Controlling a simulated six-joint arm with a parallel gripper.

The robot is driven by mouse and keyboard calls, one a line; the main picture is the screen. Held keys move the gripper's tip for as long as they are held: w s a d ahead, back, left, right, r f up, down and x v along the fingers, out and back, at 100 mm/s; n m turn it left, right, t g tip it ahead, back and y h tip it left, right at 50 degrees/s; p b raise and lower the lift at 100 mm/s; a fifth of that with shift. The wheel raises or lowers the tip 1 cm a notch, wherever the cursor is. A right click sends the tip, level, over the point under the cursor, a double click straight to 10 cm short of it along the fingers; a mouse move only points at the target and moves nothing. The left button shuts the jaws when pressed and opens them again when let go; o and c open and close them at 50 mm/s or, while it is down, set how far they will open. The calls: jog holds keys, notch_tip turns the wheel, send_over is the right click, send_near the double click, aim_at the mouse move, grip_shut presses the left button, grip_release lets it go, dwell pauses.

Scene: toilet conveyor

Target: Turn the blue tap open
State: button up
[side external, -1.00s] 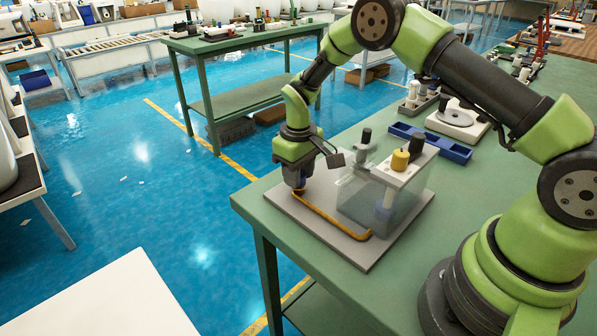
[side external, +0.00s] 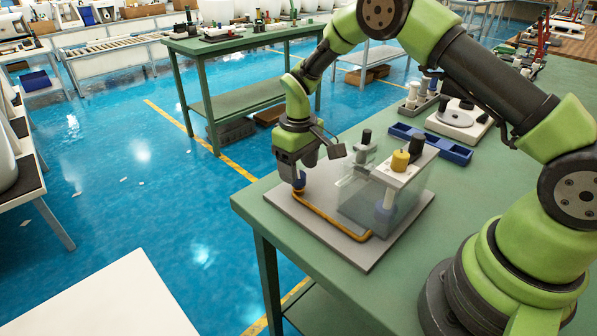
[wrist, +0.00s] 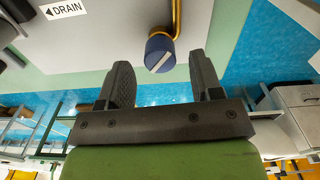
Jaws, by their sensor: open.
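The blue tap (side external: 299,182) is a small round knob at the left end of the orange pipe (side external: 328,214) on a grey board. In the wrist view the blue tap (wrist: 160,52) carries a pale diagonal line across its face. My gripper (side external: 292,173) is just above the tap and tilted. In the wrist view my gripper (wrist: 160,62) is open and empty, with a finger on either side of the tap's picture. I see no finger touching the tap, and the exact height gap is hard to tell.
A clear tank (side external: 372,210) with a white top plate and a yellow knob (side external: 400,160) stands right of the tap. A blue tray (side external: 432,143) lies behind it. A "DRAIN" label (wrist: 64,9) shows in the wrist view. The board's front left (side external: 300,222) is clear.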

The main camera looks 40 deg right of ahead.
aim_at(298, 174)
notch_tip(298, 174, up, 7)
jog(key=shift+r, duration=0.45)
dwell(0.6)
